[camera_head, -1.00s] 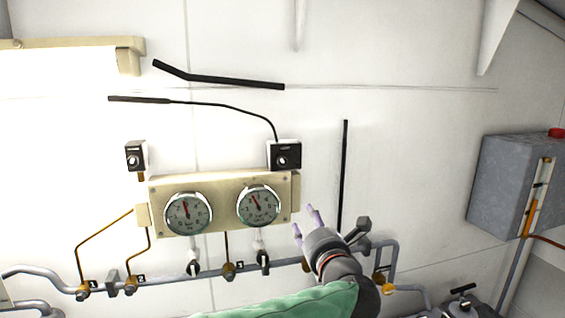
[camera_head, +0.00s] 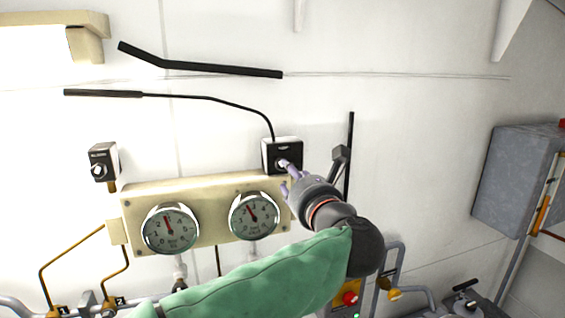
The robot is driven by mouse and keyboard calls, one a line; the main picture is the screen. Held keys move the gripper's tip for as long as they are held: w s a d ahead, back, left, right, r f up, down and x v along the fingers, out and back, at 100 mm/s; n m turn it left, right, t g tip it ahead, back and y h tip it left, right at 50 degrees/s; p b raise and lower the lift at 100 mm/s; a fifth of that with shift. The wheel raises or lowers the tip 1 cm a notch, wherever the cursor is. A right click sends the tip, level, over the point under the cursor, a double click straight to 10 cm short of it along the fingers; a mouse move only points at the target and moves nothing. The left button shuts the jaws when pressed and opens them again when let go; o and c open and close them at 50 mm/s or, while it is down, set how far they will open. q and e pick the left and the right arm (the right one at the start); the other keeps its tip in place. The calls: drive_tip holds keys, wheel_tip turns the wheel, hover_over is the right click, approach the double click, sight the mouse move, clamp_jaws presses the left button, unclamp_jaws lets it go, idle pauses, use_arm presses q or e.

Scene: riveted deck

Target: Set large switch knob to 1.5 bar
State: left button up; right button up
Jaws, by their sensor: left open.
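The larger switch (camera_head: 290,149) is a black-faced box on the white wall, above the right end of the gauge panel. Its knob (camera_head: 282,163) shows partly, and my left gripper's fingers overlap it. My left gripper (camera_head: 287,178) is open, with its fingertips at the switch's lower part; I cannot tell whether they touch the knob. A smaller switch (camera_head: 103,163) with a knob is mounted further left. Two round gauges, the left one (camera_head: 170,229) and the right one (camera_head: 254,216), sit on the cream panel (camera_head: 210,197). My right gripper is not in view.
A black cable (camera_head: 225,102) runs up from the larger switch. Pipes with valves (camera_head: 84,300) run below the panel. A red button (camera_head: 350,297) sits below my left arm. A grey box (camera_head: 515,180) hangs at the right.

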use_arm(q)
drive_tip(key=p+x, duration=0.1)
drive_tip(key=x, duration=0.6)
drive_tip(key=shift+w+a+f+p, duration=0.1)
drive_tip(key=shift+w+f+p, duration=0.05)
drive_tip(key=shift+w+p, duration=0.2)
drive_tip(key=shift+s, duration=0.1)
clamp_jaws()
